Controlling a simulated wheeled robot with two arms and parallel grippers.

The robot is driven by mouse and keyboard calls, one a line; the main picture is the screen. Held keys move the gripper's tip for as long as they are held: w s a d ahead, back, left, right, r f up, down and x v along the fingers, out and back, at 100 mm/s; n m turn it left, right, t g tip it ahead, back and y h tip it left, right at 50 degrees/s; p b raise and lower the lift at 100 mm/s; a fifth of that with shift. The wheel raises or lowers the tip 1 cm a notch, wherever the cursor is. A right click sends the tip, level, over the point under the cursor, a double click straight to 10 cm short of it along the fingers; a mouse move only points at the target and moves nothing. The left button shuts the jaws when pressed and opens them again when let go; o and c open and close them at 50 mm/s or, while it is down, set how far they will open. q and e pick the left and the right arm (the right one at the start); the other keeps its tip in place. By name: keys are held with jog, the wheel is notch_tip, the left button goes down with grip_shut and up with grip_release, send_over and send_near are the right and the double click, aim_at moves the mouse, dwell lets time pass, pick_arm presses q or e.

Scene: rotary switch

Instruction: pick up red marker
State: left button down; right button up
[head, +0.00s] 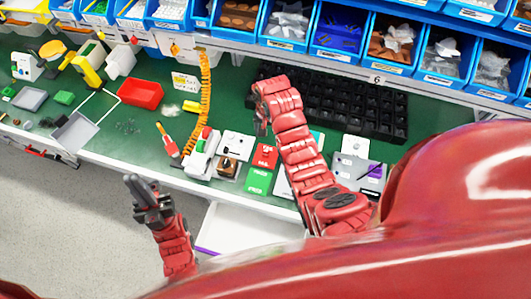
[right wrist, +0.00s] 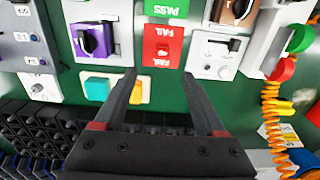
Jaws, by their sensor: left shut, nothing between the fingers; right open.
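A slim red stick-shaped item (head: 169,144) with a paler end lies on the green bench, left of the coiled orange cord; it looks like the red marker, but it is small in the picture. My right gripper (head: 262,125) is over the bench, to the right of it and apart from it. In the right wrist view my right gripper (right wrist: 160,78) is open and empty, its fingers below a red FAIL card (right wrist: 163,46). My left gripper (head: 136,185) is shut and empty, in front of the bench edge, below and left of the red item.
A red tray (head: 140,93) stands behind the red item. The coiled orange cord (head: 205,90) hangs beside it. A purple switch box (right wrist: 93,41) and a white switch box (right wrist: 214,55) flank the FAIL card. Blue bins (head: 290,25) line the back. A black grid tray (head: 340,105) lies behind my right arm.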

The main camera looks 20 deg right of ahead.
notch_tip(320, 180, down, 9)
jog(key=b, duration=0.8)
jog(key=shift+f, duration=0.35)
jog(key=shift+w+a+f+p, duration=0.1)
jog(key=shift+f+p, duration=0.5)
jog(key=shift+p, duration=0.1)
jog(key=f, duration=0.1)
jog(key=f+p, duration=0.1)
jog(key=shift+w+f, duration=0.2)
jog(key=shift+f, duration=0.1)
jog(key=shift+f+p, duration=0.45)
jog(key=shift+f, duration=0.3)
grip_shut()
